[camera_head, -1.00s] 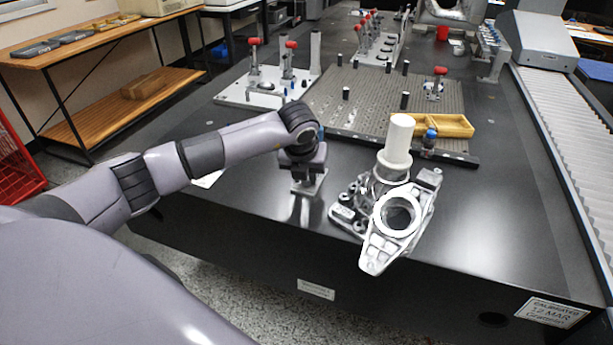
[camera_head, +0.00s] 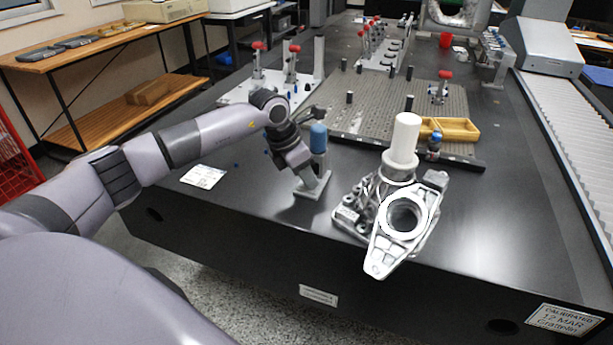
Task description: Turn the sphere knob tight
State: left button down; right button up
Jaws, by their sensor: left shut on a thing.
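My left gripper (camera_head: 308,177) reaches down from the left in the head view, tilted, to a small stand near the table's front edge. The stand has a light grey base plate (camera_head: 313,193) and an upright post with a blue rounded top (camera_head: 318,138). The gripper is shut at the lower part of this stand, just left of and below the blue top. The sphere knob cannot be made out; the jaws and wrist hide what they grip. My right gripper is not in view.
A metal casting (camera_head: 405,215) with a white cylinder (camera_head: 403,140) stands right of the gripper. Behind are a perforated plate (camera_head: 385,100), a yellow tray (camera_head: 455,128) and red-handled clamps (camera_head: 257,62). A paper label (camera_head: 203,177) lies on the black table, left of the stand.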

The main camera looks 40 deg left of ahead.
pick_arm(q)
jog(key=m, duration=0.2)
jog(key=m+g+h+b, duration=0.1)
jog(key=m, duration=0.1)
jog(key=shift+w+a+m, duration=0.1)
jog(key=shift+w+m, duration=0.05)
jog(key=shift+m, duration=0.15)
dwell(0.5)
jog(key=c, duration=0.9)
grip_release()
jog(key=shift+r, duration=0.1)
